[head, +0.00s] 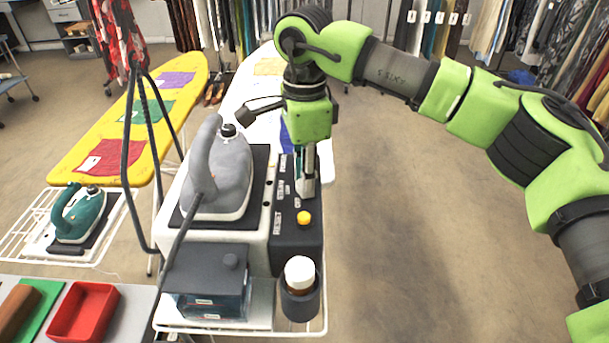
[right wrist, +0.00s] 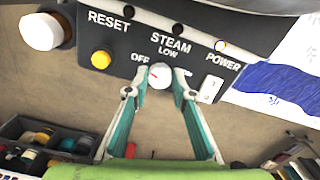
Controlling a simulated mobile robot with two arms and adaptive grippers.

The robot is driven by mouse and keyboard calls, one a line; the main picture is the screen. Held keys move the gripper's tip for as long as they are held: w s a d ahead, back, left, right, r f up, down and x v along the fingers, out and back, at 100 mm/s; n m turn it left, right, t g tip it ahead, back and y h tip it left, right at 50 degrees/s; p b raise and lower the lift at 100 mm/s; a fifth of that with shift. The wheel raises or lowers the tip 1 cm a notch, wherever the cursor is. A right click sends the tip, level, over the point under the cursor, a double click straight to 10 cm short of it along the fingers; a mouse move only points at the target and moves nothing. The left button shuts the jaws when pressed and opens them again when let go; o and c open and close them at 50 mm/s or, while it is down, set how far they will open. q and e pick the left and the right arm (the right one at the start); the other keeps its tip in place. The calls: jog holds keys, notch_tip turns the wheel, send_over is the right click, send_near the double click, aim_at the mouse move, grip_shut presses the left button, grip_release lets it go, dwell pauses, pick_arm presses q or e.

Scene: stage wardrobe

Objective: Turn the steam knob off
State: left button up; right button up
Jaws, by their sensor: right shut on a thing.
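The steam knob (right wrist: 160,75) is a small white dial with a red mark on the dark control panel (right wrist: 115,45), under the printed words STEAM, LOW and OFF. The red mark seems to lie on the OFF side, but its exact angle is too small to tell. My right gripper (head: 305,188) reaches down onto the panel of the steam station, and its fingers are shut on the knob from both sides. My left gripper is not in view.
Beside the knob are a yellow RESET button (head: 304,217) and a white POWER switch (right wrist: 211,89). A grey iron (head: 218,170) stands left of the panel; its cord hangs in front. A white-capped bottle (head: 299,272) sits in a holder nearby. Open floor lies right.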

jog(key=shift+w+r, duration=0.1)
jog(key=shift+r, duration=0.05)
jog(key=o, duration=1.1)
notch_tip(320, 180, up, 12)
